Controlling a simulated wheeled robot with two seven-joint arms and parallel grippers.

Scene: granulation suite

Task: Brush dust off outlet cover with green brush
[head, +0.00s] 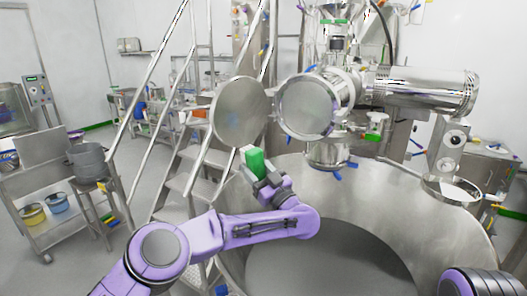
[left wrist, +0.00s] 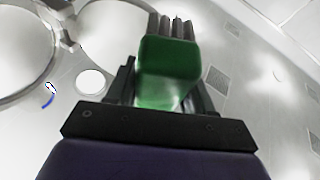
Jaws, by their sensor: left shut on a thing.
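The outlet cover (head: 240,111) is a round, shiny metal disc swung open to the left of the round outlet (head: 307,106). My left gripper (head: 262,174) is shut on the green brush (head: 256,161) just below the cover's lower right edge. A gap between brush and cover cannot be judged in the head view. In the left wrist view the green brush (left wrist: 168,72) sits between the fingers, its grey bristles pointing away from the gripper. Two round metal faces show at that view's upper left. No dust can be made out. My right gripper is out of view.
A large metal bowl (head: 450,225) with a wide rim lies below my left arm. Metal stairs with handrails (head: 160,75) stand behind on the left. A horizontal metal cylinder (head: 425,92) is at the right. A cart (head: 40,190) with tubs stands far left.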

